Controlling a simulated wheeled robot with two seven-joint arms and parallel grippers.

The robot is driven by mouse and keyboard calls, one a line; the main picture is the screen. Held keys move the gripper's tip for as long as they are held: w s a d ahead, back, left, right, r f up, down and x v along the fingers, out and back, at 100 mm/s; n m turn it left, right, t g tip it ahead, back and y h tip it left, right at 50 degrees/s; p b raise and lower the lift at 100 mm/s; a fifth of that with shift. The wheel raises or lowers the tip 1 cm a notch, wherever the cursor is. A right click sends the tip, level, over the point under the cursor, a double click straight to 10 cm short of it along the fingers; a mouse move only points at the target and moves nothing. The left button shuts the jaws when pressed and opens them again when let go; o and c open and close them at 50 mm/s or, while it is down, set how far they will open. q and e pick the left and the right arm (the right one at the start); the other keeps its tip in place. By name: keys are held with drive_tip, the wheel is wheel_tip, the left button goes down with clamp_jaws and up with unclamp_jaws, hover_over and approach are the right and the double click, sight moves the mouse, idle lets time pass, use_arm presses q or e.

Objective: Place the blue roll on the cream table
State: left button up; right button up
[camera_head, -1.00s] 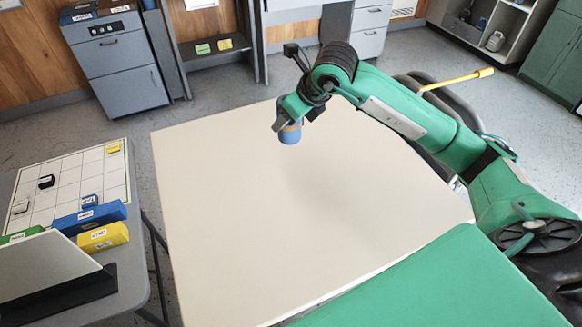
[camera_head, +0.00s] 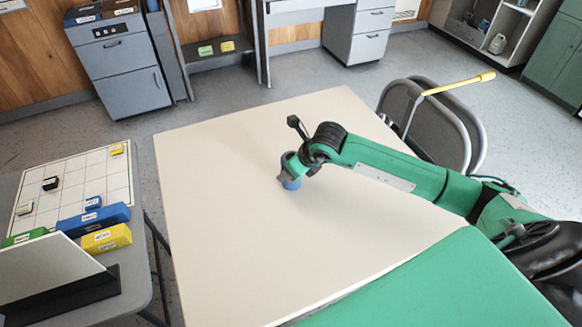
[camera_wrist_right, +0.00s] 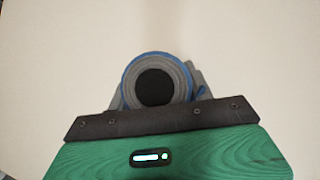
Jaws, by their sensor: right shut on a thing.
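The blue roll (camera_head: 291,183) is at the end of my right arm, over the middle of the cream table (camera_head: 220,250). My right gripper (camera_head: 288,173) is shut on it. In the right wrist view the roll (camera_wrist_right: 157,66) shows end-on, with a blue rim, grey layers and a dark core, between the gripper's fingers (camera_wrist_right: 157,92). The roll is upright and low, at or just above the tabletop; I cannot tell if it touches. The table around it is bare. My left gripper is not in view.
A grey table (camera_head: 146,235) on the left holds a white grid board (camera_head: 70,185), blue and yellow blocks and small labelled pieces. Grey cabinets (camera_head: 120,75) line the back.

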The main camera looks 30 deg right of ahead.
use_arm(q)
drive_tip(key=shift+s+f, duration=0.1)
use_arm(e)
drive_tip(key=o, duration=1)
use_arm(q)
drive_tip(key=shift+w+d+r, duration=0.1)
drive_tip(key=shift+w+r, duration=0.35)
use_arm(e)
drive_tip(key=shift+o, duration=0.2)
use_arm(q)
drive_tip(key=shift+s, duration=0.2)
